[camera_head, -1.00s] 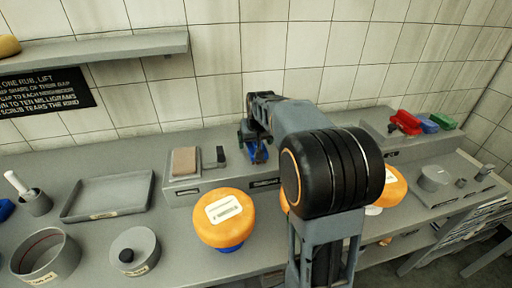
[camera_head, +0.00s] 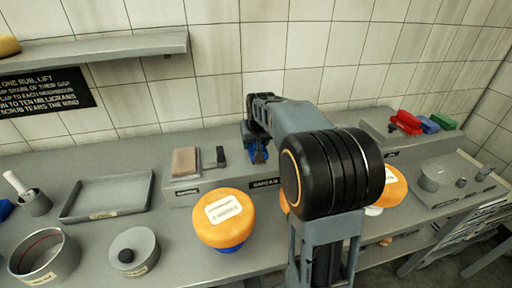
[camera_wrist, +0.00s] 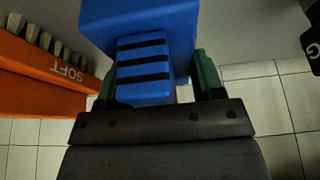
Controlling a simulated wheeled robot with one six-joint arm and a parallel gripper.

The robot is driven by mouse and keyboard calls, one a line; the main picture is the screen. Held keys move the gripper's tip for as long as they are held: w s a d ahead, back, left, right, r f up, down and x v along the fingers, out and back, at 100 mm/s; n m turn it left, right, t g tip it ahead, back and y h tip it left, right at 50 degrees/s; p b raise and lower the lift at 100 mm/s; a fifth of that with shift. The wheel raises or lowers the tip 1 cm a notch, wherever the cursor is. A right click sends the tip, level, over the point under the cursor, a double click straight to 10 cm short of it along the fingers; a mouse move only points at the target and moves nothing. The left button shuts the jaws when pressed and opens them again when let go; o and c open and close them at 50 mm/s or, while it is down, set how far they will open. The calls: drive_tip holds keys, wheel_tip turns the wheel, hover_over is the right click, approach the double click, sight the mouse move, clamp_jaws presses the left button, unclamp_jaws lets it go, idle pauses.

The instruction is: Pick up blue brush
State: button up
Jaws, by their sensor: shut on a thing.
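A blue brush (camera_wrist: 140,25) with a black-striped blue grip fills the upper middle of the wrist view. My gripper (camera_wrist: 155,76) is shut on it, with one green-lined finger on each side of the grip. In the head view, my gripper (camera_head: 256,146) is at the back of the bench, over the raised grey ledge. A little of the blue brush (camera_head: 259,156) shows below it there. The brush's far end is cut off in the wrist view, so I cannot tell whether it touches the ledge.
An orange brush (camera_wrist: 45,75) marked SOFT lies close at left in the wrist view. A brown block (camera_head: 185,161) is on the ledge. Red, blue and green items (camera_head: 428,125) sit at right. The tiled wall is close behind.

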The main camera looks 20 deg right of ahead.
drive_tip(key=shift+r, duration=0.1)
drive_tip(key=shift+r, duration=0.55)
wheel_tip(320, 180, up, 3)
drive_tip(key=shift+f, duration=0.1)
drive_tip(key=s+a+r, duration=0.1)
drive_tip(key=s+r, duration=0.1)
drive_tip(key=r, duration=0.1)
drive_tip(key=s+a+r, duration=0.1)
drive_tip(key=s+r, duration=0.1)
drive_tip(key=shift+a, duration=0.3)
drive_tip(key=s+a+r+b, duration=0.1)
drive_tip(key=s+a+r, duration=0.3)
drive_tip(key=s, duration=0.3)
drive_tip(key=shift+s+a+r, duration=0.2)
drive_tip(key=shift+s+a, duration=0.15)
drive_tip(key=shift+a, duration=0.2)
drive_tip(key=o, duration=0.4)
drive_tip(key=shift+c, duration=1.1)
